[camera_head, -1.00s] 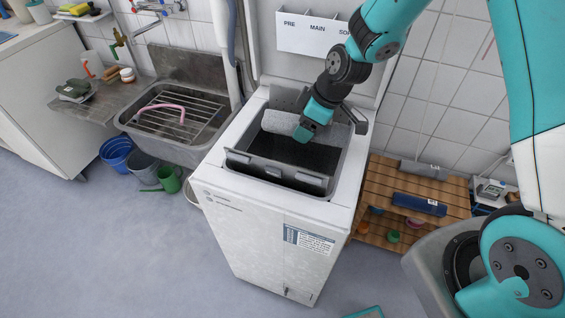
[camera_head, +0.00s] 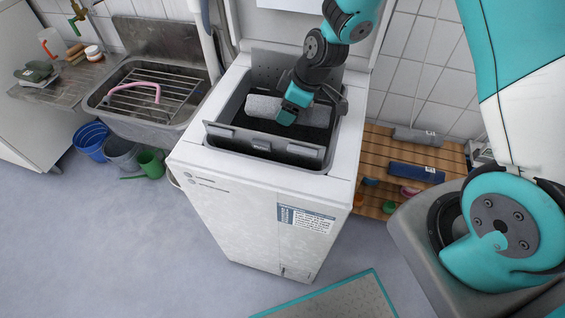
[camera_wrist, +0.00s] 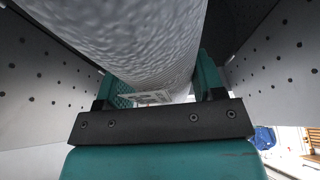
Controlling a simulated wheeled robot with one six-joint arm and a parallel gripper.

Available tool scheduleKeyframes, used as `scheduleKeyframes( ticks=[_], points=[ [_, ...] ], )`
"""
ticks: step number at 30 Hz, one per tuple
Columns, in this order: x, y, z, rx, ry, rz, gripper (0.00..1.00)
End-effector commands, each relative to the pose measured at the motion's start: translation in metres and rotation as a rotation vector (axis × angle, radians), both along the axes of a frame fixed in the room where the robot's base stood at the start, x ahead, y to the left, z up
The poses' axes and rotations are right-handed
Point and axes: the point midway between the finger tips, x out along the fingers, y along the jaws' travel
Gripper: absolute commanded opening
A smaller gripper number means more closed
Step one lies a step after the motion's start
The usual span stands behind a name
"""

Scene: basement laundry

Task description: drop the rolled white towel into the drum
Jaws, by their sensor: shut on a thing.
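The rolled towel (camera_head: 262,108), light grey-white, lies across the opening of the top-loading washer (camera_head: 240,215). My gripper (camera_head: 290,108) is shut on the towel and holds it inside the drum opening (camera_head: 250,127). In the wrist view the towel (camera_wrist: 130,40) runs between the two teal fingers of my gripper (camera_wrist: 165,85), with a small pale label near the palm. Perforated grey drum walls (camera_wrist: 35,75) rise on both sides of it. The drum flaps (camera_head: 265,145) stand open at the front. The drum floor under the towel is mostly dark and hard to make out.
A metal sink (camera_head: 150,100) with a rack and pink hose stands at the left, with several buckets (camera_head: 90,140) below. A wooden slatted shelf (camera_head: 390,155) holding rolled items is at the right. The floor in front is clear, except a teal-edged mat (camera_head: 335,300).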

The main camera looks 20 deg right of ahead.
Motion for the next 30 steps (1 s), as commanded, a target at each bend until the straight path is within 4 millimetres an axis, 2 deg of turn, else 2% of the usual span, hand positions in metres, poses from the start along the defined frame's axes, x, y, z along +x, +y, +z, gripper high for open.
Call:
scheduleKeyframes(
  ticks=[6, 7, 10, 18, 22, 26, 30],
  points=[
    [0.0, 0.0, 0.001, 0.001, -0.001, -0.001, 0.35],
    [0.0, 0.0, 0.001, 0.001, -0.001, -0.001, 0.69],
    [0.0, -0.001, 0.001, 0.001, -0.001, -0.001, 0.92],
    [0.0, -0.001, 0.001, 0.0, 0.0, -0.002, 0.92],
    [-0.001, -0.004, 0.009, 0.0, -0.002, -0.003, 0.92],
    [-0.006, -0.011, 0.03, 0.0, -0.005, -0.004, 0.92],
    [-0.013, -0.023, 0.063, 0.0, -0.007, -0.005, 0.92]
  ],
)
